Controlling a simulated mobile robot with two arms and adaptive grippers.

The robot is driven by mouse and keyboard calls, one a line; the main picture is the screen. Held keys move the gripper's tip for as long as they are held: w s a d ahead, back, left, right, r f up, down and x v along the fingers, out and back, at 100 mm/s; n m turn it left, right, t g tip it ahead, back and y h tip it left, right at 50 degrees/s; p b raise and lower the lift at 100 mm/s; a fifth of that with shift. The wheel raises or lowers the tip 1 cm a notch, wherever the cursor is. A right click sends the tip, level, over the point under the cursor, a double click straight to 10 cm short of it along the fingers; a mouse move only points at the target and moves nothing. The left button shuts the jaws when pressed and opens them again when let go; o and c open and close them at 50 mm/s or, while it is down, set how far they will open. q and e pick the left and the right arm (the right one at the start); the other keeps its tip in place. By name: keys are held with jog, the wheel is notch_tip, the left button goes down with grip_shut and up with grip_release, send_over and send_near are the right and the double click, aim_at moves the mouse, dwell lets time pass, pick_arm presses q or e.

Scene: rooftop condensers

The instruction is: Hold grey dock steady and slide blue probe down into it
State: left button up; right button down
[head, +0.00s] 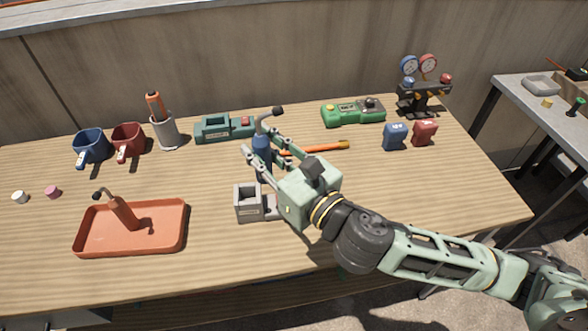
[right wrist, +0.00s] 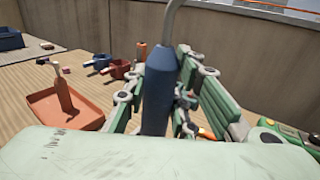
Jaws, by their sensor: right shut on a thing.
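The blue probe (head: 262,152) has a blue handle and a bent grey neck with a dark tip. My right gripper (head: 266,160) is shut on its handle and holds it about upright. The probe fills the middle of the right wrist view (right wrist: 158,88), between the green fingers. The grey dock (head: 249,204) is a small square block with an open top on the table, just in front of the probe in the head view. The probe's lower end is partly hidden, so I cannot tell its exact height. My left gripper is not in view.
An orange tray (head: 172,246) with an orange probe (head: 124,212) lies at left. A green dock (head: 222,128), a green meter (head: 352,111), an orange pen (head: 318,147), mugs, a grey cup (head: 164,132) and a gauge stand (head: 424,98) are behind. The front of the wooden table (head: 225,270) is clear.

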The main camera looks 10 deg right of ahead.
jog(key=w+a+r+n+g+y, duration=0.2)
jog(key=w+a+r+y, duration=0.1)
jog(key=w+a+r, duration=0.15)
notch_tip(320, 180, down, 10)
jog(key=shift+s, duration=0.35)
jog(key=shift+d, duration=0.1)
dwell(0.3)
notch_tip(320, 180, up, 12)
dwell(0.8)
jog(key=s+d+f+m+t+h, duration=0.1)
jog(key=s+d+f+m+h, duration=0.1)
jog(key=d, duration=0.4)
jog(key=s+d+f+m+t+h, duration=0.1)
jog(key=s+d+f+m+h, duration=0.2)
jog(key=d+f+h, duration=0.2)
jog(key=s+d+f+m+t+h, duration=0.2)
jog(key=s+d+f+m+h, duration=0.1)
jog(key=d, duration=0.6)
jog(key=shift+f+h, duration=0.65)
jog(key=shift+h, duration=0.25)
